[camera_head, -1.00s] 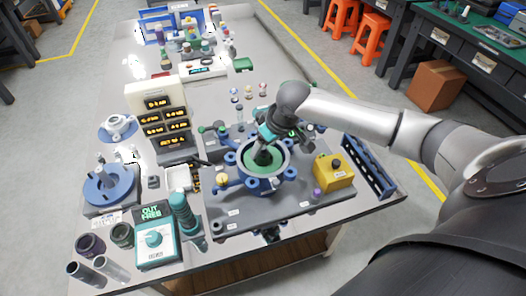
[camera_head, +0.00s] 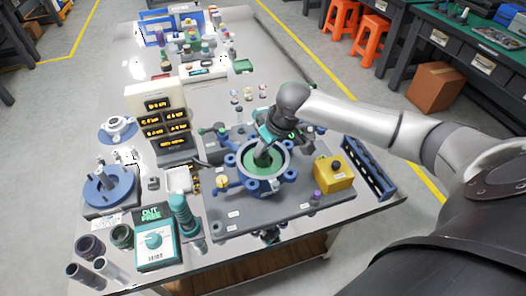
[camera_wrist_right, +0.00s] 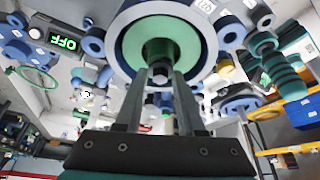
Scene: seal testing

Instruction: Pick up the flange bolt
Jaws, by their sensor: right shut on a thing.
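My right gripper (camera_head: 263,158) reaches down into the round blue flange housing (camera_head: 284,168) with the green inside, on the grey base plate. In the right wrist view its two fingers (camera_wrist_right: 161,75) point at the middle of the green disc (camera_wrist_right: 187,48). They are shut on a small grey flange bolt (camera_wrist_right: 160,71) in front of the disc's dark centre. I cannot tell whether the bolt touches the disc. In the head view the bolt is hidden by the gripper. My left gripper is not in view.
A yellow box (camera_head: 333,173) stands right of the housing, with a blue slotted rack (camera_head: 369,168) beyond it. A display stack (camera_head: 163,120) and a blue disc fixture (camera_head: 108,186) stand to the left. Small parts stand behind the housing.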

